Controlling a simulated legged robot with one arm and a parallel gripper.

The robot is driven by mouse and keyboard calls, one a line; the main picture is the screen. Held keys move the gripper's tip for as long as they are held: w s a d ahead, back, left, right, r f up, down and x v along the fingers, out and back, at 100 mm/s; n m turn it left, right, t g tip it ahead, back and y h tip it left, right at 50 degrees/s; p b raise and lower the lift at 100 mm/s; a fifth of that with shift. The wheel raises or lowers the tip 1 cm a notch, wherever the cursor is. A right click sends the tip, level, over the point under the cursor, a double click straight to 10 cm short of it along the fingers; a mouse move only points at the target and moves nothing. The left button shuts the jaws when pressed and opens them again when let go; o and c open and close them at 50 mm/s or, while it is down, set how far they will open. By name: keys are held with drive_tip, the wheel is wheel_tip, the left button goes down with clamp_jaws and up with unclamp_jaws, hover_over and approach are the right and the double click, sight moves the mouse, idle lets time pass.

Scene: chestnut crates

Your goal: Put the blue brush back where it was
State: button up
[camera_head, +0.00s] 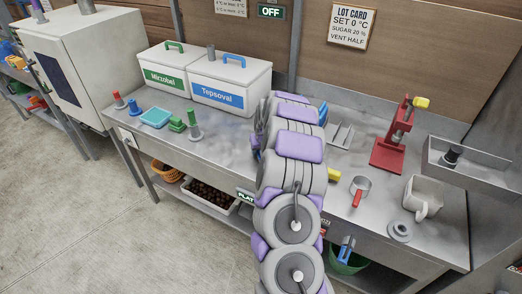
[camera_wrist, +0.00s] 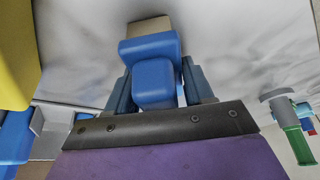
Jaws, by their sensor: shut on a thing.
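In the wrist view, my gripper (camera_wrist: 156,88) is shut on the blue brush (camera_wrist: 150,47), with blue-grey fingers on either side of its block-like handle. A tan end, apparently the bristles, shows at the far side of the brush against a pale grey surface. I cannot tell whether it touches that surface. In the head view, my arm hides the gripper and most or all of the brush above the middle of the metal bench (camera_head: 226,132). The place where the brush was cannot be told from these frames.
Two lidded boxes, Mirzolel (camera_head: 165,78) and Tepsoval (camera_head: 222,96), stand at the bench's back left. A blue tray (camera_head: 156,117) and green item (camera_head: 195,125) are in front. A red press (camera_head: 390,150), red-handled pan (camera_head: 360,186) and white mug (camera_head: 422,194) stand right.

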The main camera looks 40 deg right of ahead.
drive_tip(key=o, duration=0.9)
drive_tip(key=shift+o, duration=0.2)
drive_tip(key=p+v, duration=0.3)
drive_tip(key=v, duration=0.8)
drive_tip(key=s+a+r+n+g+y, duration=0.1)
drive_tip(key=s+a+r, duration=0.3)
drive_tip(key=a, duration=0.4)
drive_tip(key=s+a+r+n+g, duration=0.1)
drive_tip(key=s+a+r, duration=0.3)
drive_tip(key=a, duration=0.5)
drive_tip(key=s+a+r+n+y, duration=0.1)
drive_tip(key=s+a+r, duration=0.2)
drive_tip(key=s+a, duration=0.35)
drive_tip(key=s+a+g, duration=0.1)
drive_tip(key=s+a, duration=0.2)
drive_tip(key=s, duration=0.5)
drive_tip(key=s+a+r+n+g, duration=0.1)
drive_tip(key=s+a, duration=0.3)
drive_tip(key=s, duration=0.4)
drive_tip(key=s+a+g, duration=0.2)
drive_tip(key=s+a, duration=0.2)
drive_tip(key=s, duration=0.4)
drive_tip(key=shift+s+a+r+n, duration=0.2)
drive_tip(key=shift+s+a+n, duration=0.05)
drive_tip(key=shift+s+n, duration=0.1)
